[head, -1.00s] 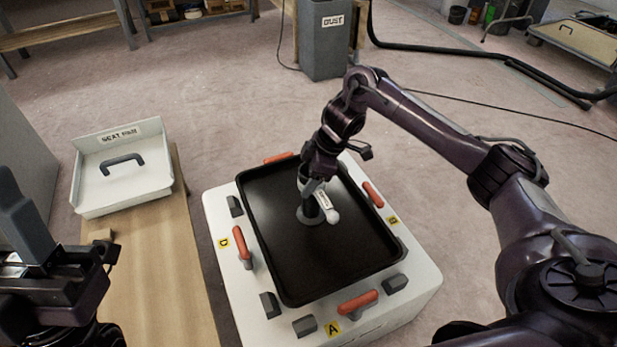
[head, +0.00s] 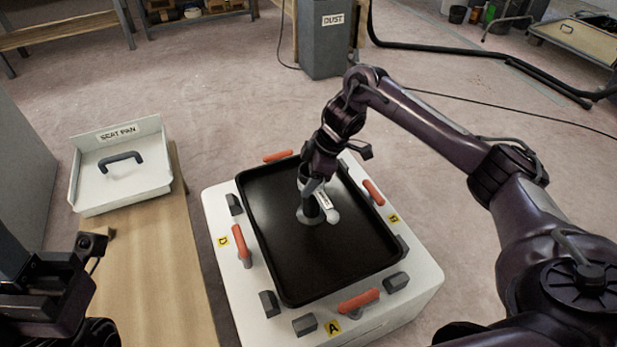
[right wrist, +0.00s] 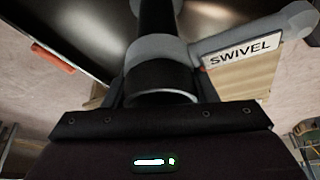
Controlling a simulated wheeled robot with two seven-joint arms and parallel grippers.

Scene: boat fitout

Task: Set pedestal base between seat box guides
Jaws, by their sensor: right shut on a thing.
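The pedestal base (head: 350,240) is a broad black tray with a raised rim and a post on a grey round foot (head: 307,217) at its middle. It lies over the top of the white seat box (head: 232,283), among grey guide blocks (head: 269,303). Whether it rests fully on the box, I cannot tell. My right gripper (head: 312,190) is shut around the post, beside the grey arm labelled SWIVEL; this arm shows in the right wrist view (right wrist: 255,38). My left arm is at the lower left; its fingers cannot be made out.
Orange clamp handles (head: 358,301) stand around the box sides, near yellow letter tags (head: 332,328). A white seat pan (head: 122,180) with a dark handle sits on a wooden bench (head: 160,265) at left. A grey dust bin (head: 325,50) stands behind; floor between is clear.

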